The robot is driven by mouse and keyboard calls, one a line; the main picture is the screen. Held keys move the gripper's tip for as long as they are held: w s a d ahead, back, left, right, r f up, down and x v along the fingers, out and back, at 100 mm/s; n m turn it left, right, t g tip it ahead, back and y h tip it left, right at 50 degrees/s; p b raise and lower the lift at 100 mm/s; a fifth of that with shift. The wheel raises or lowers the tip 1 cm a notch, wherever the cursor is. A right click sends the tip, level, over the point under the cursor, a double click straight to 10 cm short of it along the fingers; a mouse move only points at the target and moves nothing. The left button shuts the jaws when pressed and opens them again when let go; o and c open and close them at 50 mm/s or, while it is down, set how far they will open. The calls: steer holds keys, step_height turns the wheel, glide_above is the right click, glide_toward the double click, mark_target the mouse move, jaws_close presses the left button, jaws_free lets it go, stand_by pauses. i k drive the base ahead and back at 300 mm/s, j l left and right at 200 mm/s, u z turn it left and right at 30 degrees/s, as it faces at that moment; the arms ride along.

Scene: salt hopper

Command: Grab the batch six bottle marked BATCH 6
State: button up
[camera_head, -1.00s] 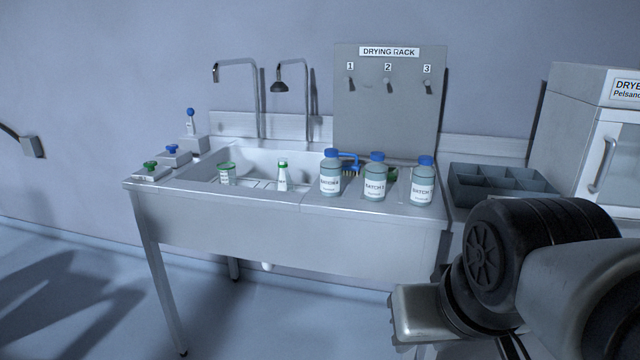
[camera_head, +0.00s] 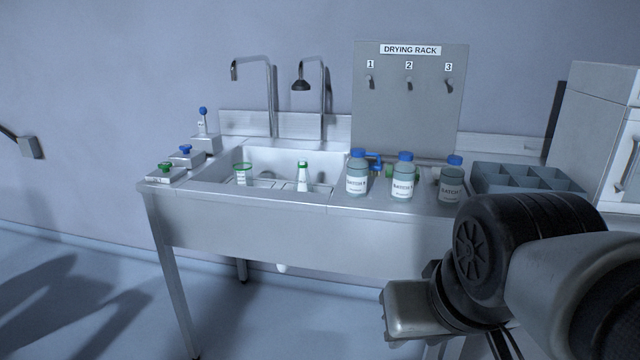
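Three blue-capped bottles with white BATCH labels stand upright in a row on the right side of the sink counter: a left bottle (camera_head: 357,174), a middle bottle (camera_head: 403,177) and a right bottle (camera_head: 451,180). The batch numbers are too small to read surely, so I cannot tell which is BATCH 6. My arm fills the lower right, in front of the counter, below and right of the bottles. My gripper's fingers do not show clearly, and nothing is seen held.
The steel sink counter (camera_head: 300,222) holds a green-rimmed beaker (camera_head: 243,174) and a green-topped flask (camera_head: 303,178) in its basin. A blue brush (camera_head: 375,161) lies behind the bottles. A grey compartment tray (camera_head: 528,180) and a white cabinet (camera_head: 592,130) stand right. Floor at left is clear.

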mark_target(357, 167)
steer(key=l+z, duration=0.1)
steer(key=z, duration=0.15)
steer(key=k+l+z, duration=0.1)
steer(key=z, duration=0.15)
steer(key=i+j+z, duration=0.2)
steer(key=i+j, duration=0.15)
steer(key=j, duration=0.3)
steer(key=i+j+z, duration=0.1)
steer(key=j, duration=0.25)
steer(key=i+j, duration=0.25)
steer(key=j+z, duration=0.05)
steer(key=j, duration=0.05)
